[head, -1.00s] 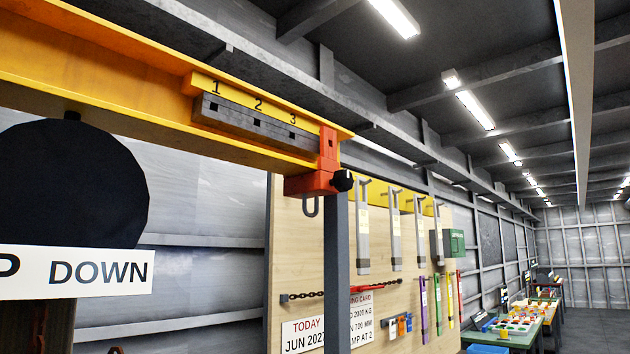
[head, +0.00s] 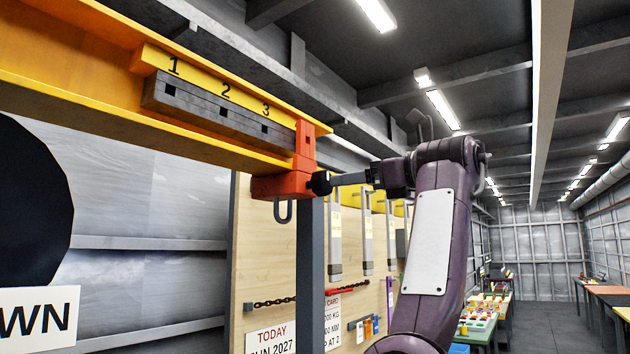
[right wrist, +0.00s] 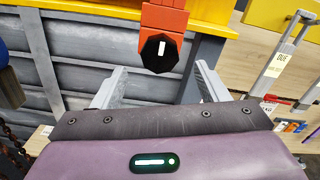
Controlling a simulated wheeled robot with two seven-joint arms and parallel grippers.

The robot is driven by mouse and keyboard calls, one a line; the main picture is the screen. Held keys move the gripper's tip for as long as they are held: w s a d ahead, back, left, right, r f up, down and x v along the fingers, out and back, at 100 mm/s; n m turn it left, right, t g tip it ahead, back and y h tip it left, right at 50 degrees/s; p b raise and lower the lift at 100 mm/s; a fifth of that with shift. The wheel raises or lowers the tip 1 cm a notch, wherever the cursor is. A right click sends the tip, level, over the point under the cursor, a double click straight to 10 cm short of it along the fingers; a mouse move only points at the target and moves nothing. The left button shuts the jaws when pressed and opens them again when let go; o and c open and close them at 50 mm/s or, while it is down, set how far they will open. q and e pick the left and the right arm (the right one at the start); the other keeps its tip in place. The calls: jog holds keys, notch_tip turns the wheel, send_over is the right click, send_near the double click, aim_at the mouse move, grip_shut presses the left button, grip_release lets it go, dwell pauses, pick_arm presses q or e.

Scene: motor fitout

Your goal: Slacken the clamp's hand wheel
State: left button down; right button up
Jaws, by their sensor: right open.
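The orange-red clamp (head: 304,150) hangs on the end of the yellow beam (head: 60,88), with a grey hook loop below it. Its black hand wheel (head: 320,183) faces right. In the right wrist view the wheel (right wrist: 161,53) is a black faceted knob with a white mark upright on its face. My right gripper (head: 338,181) reaches in from the right, close to the wheel. In the right wrist view its two fingers (right wrist: 157,80) are spread, one on each side below the wheel, with nothing between them. Whether they touch it I cannot tell. My left gripper is out of view.
A grey bar with square holes, marked 1, 2, 3 (head: 215,105), runs along the beam. A dark post (head: 311,270) stands below the clamp. A wooden tool board (head: 262,262) with hanging tools is behind. Work tables (head: 480,318) stand further right.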

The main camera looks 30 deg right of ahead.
aim_at(328, 182)
jog(key=p+x, duration=0.3)
jog(key=x, duration=0.3)
jog(key=shift+w+a+r, duration=0.1)
jog(key=shift+w+a, duration=0.1)
jog(key=shift+w, duration=0.15)
jog(key=shift+w+p, duration=0.25)
jog(key=shift+p, duration=0.1)
jog(key=c, duration=1)
